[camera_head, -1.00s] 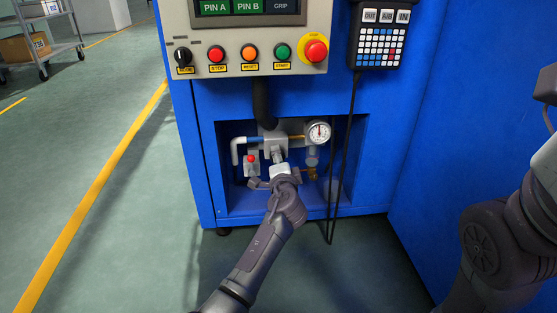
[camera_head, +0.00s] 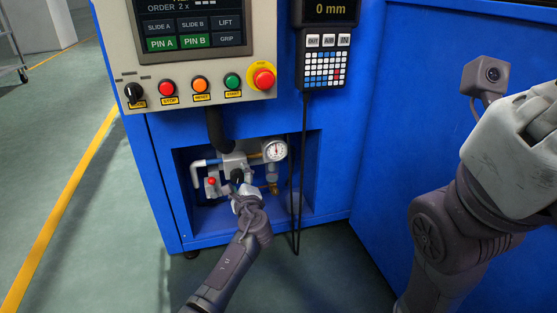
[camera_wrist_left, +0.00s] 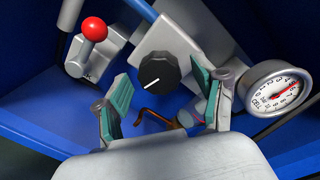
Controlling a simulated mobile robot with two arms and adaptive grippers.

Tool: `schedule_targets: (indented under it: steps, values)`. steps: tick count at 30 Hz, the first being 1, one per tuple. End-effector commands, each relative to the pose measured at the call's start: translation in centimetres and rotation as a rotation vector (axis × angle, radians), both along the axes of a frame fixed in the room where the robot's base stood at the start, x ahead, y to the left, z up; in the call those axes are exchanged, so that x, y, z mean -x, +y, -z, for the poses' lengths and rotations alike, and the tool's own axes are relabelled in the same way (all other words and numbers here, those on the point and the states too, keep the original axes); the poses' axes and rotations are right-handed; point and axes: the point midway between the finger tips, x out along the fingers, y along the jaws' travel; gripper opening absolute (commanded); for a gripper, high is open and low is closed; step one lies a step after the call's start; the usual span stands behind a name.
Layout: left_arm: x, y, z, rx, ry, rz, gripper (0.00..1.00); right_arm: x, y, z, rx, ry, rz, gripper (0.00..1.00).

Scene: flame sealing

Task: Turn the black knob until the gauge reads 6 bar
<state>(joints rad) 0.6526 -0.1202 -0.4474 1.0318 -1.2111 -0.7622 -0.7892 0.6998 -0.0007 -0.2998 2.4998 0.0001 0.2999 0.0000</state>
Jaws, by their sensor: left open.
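The black knob (camera_wrist_left: 158,71) sits on a grey valve block in the left wrist view, its white pointer line aimed to the lower left. It also shows in the head view (camera_head: 237,175). My left gripper (camera_wrist_left: 162,88) is open, its two green-padded fingers on either side of the knob with gaps between. In the head view the left gripper (camera_head: 240,190) is just in front of the knob. The round white gauge (camera_wrist_left: 277,92) is to the right, its red needle near the middle of the scale; the exact reading is hard to tell. It also shows in the head view (camera_head: 274,150).
A red-topped lever (camera_wrist_left: 94,30) stands left of the knob. The valve sits in a recess of the blue cabinet (camera_head: 340,215), below a button panel (camera_head: 200,103). A black cable (camera_head: 300,180) hangs right of the gauge. My right arm is at the right, its fingers out of view.

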Motion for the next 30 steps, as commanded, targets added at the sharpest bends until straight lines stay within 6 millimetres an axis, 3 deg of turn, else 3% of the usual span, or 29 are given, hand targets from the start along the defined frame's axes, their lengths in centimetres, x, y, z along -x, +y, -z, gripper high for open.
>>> schedule_targets:
  steps: [14, 18, 30]
  values:
    - [0.0, 0.0, 0.2, -0.895, 0.24, 0.001, 0.7, 0.0, 0.0, -1.7, 0.001, 0.0, 0.0, 0.0]
    - [2.9, -1.0, -0.3, -0.896, 0.243, 0.004, 0.7, 0.0, 0.0, -4.5, 0.001, 0.0, 0.0, 0.0]
    - [10.5, -3.6, -0.3, -0.894, 0.241, 0.004, 0.7, 0.0, 0.0, -9.1, 0.001, 0.0, 0.0, 0.0]
